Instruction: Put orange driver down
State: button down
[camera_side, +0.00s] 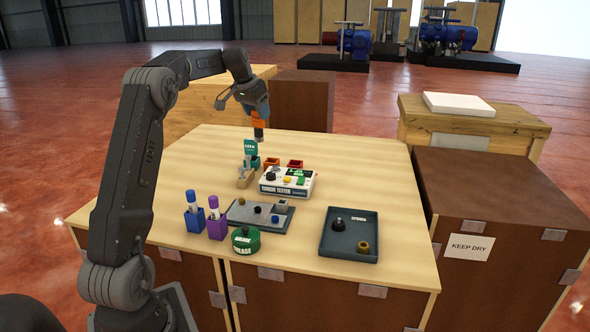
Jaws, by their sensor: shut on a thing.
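The orange driver (258,118) is held in my gripper (257,108), above the back part of the wooden table. It hangs roughly upright, with a dark cylindrical end pointing down. The fingers are small in the picture and their exact grip on the driver is hard to make out. A teal labelled piece (250,147) stands below the driver in the picture. A small wooden block (243,179) with grey pieces stands in front of it.
A white torque tester (288,190) and a red bin (295,163) stand nearby. Forward are a grey plate (243,215), a green grease tin (245,241), blue (194,219) and purple (217,229) holders. A dark spares tray (345,252) lies right. The table's back right is clear.

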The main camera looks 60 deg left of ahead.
jog(key=w+d+f, duration=0.5)
jog(key=w+f, duration=0.5)
jog(key=f, duration=0.1)
dwell(0.3)
jog(key=shift+c, duration=2.4)
grip_release()
jog(key=shift+f, duration=0.15)
